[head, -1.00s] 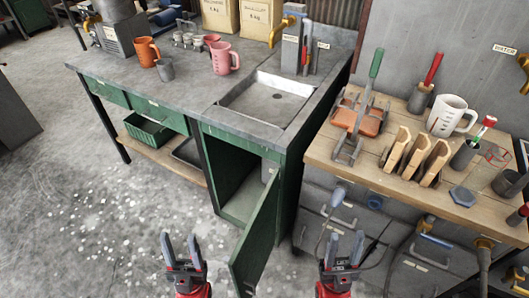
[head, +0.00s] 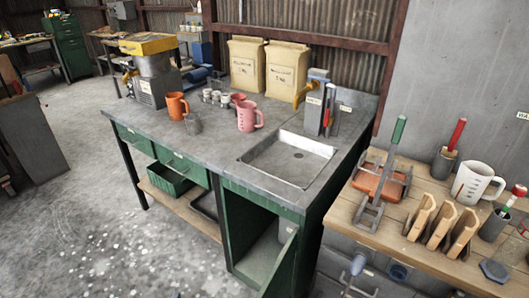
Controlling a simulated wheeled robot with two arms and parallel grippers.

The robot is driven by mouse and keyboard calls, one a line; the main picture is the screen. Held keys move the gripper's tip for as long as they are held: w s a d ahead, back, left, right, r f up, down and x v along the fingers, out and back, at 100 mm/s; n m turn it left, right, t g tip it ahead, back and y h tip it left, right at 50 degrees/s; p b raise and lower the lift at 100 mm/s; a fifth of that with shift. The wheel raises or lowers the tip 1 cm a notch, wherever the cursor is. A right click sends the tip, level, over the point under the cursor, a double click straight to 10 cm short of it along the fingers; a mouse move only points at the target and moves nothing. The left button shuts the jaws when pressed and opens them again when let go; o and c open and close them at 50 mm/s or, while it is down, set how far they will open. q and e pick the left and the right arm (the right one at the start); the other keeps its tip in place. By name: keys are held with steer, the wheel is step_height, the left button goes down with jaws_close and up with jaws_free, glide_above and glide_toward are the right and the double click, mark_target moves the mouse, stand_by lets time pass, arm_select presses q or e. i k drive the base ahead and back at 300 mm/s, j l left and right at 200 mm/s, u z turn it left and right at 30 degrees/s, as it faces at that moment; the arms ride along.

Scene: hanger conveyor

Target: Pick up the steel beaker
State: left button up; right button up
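Neither of my grippers can be made out in the head view now.
A sink (head: 287,158) is set in the bench's right part. The green cabinet door (head: 281,268) below stands open. Small cups (head: 217,97) and paper sacks (head: 284,68) are behind. A wooden side table (head: 345,207) holds tools and a white jug (head: 475,182).

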mark_target(193, 124)
steer(key=j+z, duration=0.1)
steer(key=j, duration=1.3)
steer(key=i+j+z, duration=0.1)
steer(key=i+j, duration=0.55)
steer(key=j, duration=0.2)
steer(key=z, duration=0.05)
